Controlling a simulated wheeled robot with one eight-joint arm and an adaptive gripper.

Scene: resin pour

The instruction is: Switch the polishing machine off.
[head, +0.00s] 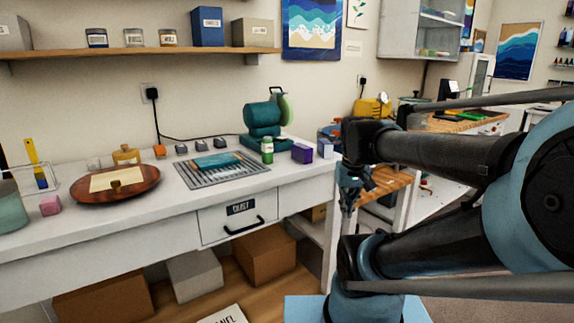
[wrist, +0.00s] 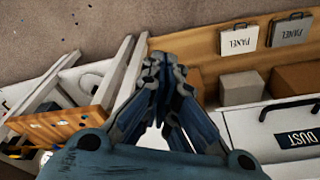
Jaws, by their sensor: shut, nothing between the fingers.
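The polishing machine (head: 262,120) is a teal motor body with a light green wheel at its right end. It stands on the back of the white counter (head: 110,224), near the wall, in the head view. I cannot make out its switch or whether the wheel turns. My gripper (head: 347,208) hangs to the right of and in front of the machine, past the counter's right end, apart from it. In the wrist view my gripper (wrist: 164,62) is shut and empty, over the floor. The machine is not visible in the wrist view.
A green bottle (head: 267,150) and a purple box (head: 301,153) stand in front of the machine. A slatted rack (head: 205,180) lies left of them. A cord runs from the wall outlet (head: 150,92). The dust drawer (wrist: 275,130) and a wooden-topped table (wrist: 60,127) flank my gripper.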

